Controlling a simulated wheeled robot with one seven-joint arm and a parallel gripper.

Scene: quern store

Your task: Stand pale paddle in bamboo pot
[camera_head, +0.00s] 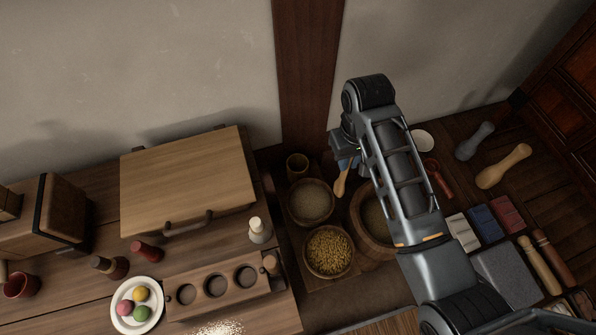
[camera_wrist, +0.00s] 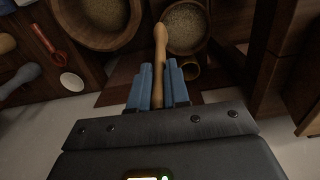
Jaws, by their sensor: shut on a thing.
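My gripper (camera_wrist: 159,85) is shut on the pale paddle (camera_wrist: 160,45), gripping its handle between two blue fingers. In the head view the paddle (camera_head: 341,184) hangs below my gripper, near the rim of a bowl of grain; its exact height above the bowl is hard to tell. The bamboo pot (camera_head: 297,163) stands behind that bowl, to the left of the paddle. In the wrist view the pot (camera_wrist: 191,70) shows just right of the fingers, partly hidden by them. The paddle is outside the pot.
The grain bowl (camera_head: 311,196) sits in front of the pot, with a yellow grain bowl (camera_head: 329,252) and a larger wooden bowl (camera_head: 361,240) close by. A wooden post (camera_head: 307,75) rises behind. The left counter (camera_head: 90,262) stands beside the pot.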

